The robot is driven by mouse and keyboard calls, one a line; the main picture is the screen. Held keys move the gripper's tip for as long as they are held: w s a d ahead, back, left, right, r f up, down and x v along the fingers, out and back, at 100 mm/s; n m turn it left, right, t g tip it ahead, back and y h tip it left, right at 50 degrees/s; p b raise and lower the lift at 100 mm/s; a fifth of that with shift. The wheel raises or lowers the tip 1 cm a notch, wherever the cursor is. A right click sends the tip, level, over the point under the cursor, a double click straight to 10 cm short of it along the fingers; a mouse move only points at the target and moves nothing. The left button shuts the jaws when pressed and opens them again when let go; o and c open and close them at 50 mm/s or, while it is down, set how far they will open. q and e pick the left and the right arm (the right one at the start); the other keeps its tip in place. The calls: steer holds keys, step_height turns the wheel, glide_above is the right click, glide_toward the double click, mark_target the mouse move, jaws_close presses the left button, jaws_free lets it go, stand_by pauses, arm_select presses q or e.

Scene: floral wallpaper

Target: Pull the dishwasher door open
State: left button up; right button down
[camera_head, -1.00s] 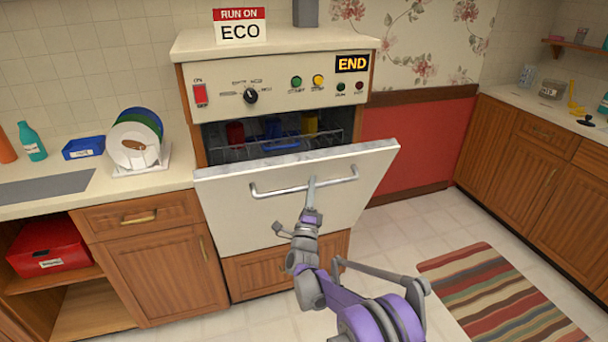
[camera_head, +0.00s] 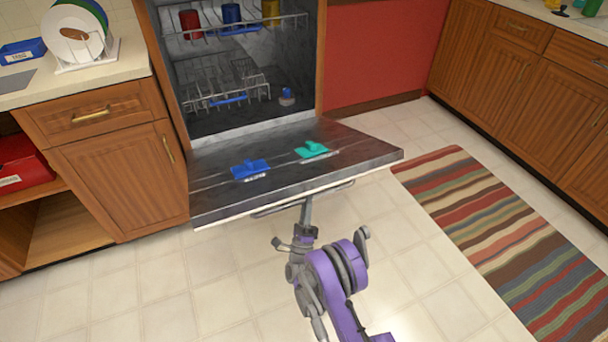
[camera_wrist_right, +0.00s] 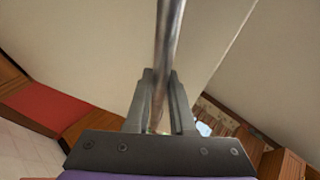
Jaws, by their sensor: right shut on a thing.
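The dishwasher door (camera_head: 300,163) is swung far down, close to level, with its dark inner face up. Its metal handle (camera_head: 270,211) shows under the door's front edge. My right gripper (camera_wrist_right: 160,95) is shut on the handle (camera_wrist_right: 170,40) in the right wrist view. In the head view the gripper (camera_head: 306,212) is partly hidden beneath the door edge. The dishwasher's inside (camera_head: 205,75) is exposed, with an upper rack (camera_head: 235,30) and a lower rack (camera_head: 225,88). My left gripper does not show.
A blue piece (camera_head: 250,169) and a teal piece (camera_head: 312,149) lie on the door's inner face. Red, blue and yellow cups stand in the upper rack. Wooden cabinets (camera_head: 115,175) stand at left. A striped rug (camera_head: 500,240) lies on the right floor; tiled floor in front is clear.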

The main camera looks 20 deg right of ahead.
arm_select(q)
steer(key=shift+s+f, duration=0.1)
arm_select(e)
step_height(320, 180, down, 10)
steer(key=s, duration=0.1)
steer(key=shift+r, duration=0.2)
steer(key=c, duration=0.8)
jaws_free()
steer(key=shift+o, duration=0.2)
steer(key=shift+s, duration=0.1)
